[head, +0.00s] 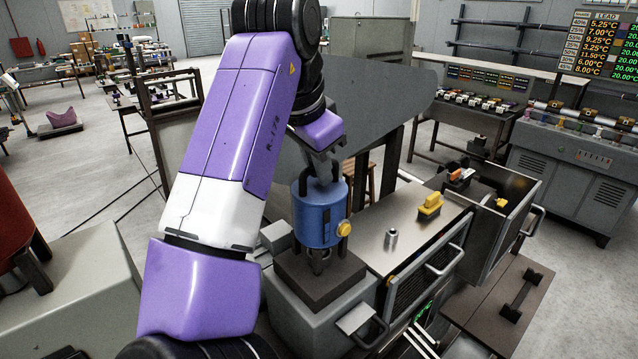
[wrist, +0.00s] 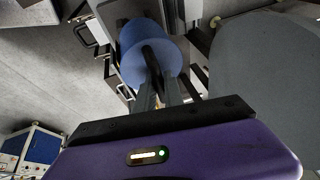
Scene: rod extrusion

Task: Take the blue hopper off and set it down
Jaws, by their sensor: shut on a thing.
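The blue hopper (head: 315,215) is a short upright cylinder with a yellow knob on its right side and a dark narrow outlet below. My gripper (head: 322,172) is shut on the dark handle at the top of the hopper. In the wrist view my gripper (wrist: 160,92) reaches to the handle, with the hopper (wrist: 135,40) beyond it. The hopper is over a dark square block (head: 318,282) on the grey machine. I cannot tell whether its outlet touches the block.
An open metal drawer or bin (head: 510,215) is farther right. A curved grey panel (head: 385,110) stands behind.

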